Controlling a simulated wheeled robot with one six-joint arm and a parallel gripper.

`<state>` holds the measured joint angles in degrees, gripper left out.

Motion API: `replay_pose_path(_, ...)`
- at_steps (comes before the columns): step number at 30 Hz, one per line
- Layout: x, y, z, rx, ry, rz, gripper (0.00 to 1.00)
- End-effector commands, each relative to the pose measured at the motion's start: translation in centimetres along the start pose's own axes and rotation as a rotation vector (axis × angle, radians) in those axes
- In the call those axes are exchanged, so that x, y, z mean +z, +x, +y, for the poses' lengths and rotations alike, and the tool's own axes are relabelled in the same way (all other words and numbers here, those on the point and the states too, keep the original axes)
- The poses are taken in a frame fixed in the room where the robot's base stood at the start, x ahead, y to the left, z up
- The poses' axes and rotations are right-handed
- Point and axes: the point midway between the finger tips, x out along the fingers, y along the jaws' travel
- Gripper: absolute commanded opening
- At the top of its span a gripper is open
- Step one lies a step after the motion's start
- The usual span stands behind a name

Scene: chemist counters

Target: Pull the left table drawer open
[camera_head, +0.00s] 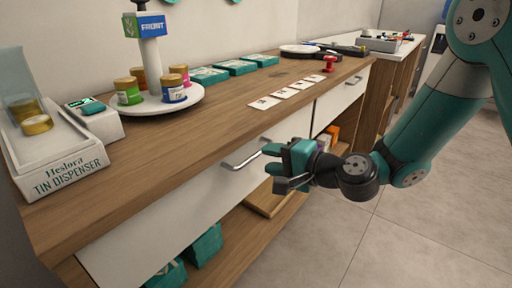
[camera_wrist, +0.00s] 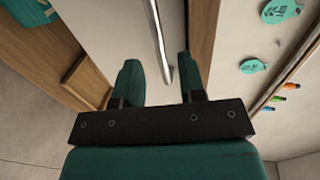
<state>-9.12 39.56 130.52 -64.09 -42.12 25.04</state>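The left drawer has a white front (camera_head: 170,215) under the wooden counter top and looks shut. My gripper (camera_head: 269,159) is open at the handle's right end, with one finger higher and one lower. In the wrist view the handle (camera_wrist: 160,40) runs down between the two open fingers of my gripper (camera_wrist: 157,68). The handle's end lies nearer the right finger; whether it touches cannot be told. Nothing is held.
The counter top (camera_head: 215,130) bears a tin dispenser (camera_head: 60,150), a round white stand (camera_head: 150,104) with tins, teal boxes, white cards and a red stamp (camera_head: 329,64). A right drawer (camera_head: 340,98) has its own handle. Open shelves with boxes lie below. The floor (camera_head: 400,235) in front is clear.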

Motion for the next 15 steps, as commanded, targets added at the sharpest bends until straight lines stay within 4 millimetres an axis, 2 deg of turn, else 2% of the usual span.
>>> replay_pose_path(3, 0.1, 2.3, -0.2, -0.001, -0.002, -0.003, 0.37)
replay_pose_path(6, 0.1, 3.6, -0.1, 0.0, -0.002, -0.002, 0.37)
replay_pose_path(15, 0.0, 5.0, 0.0, 0.0, 0.001, 0.0, 0.37)
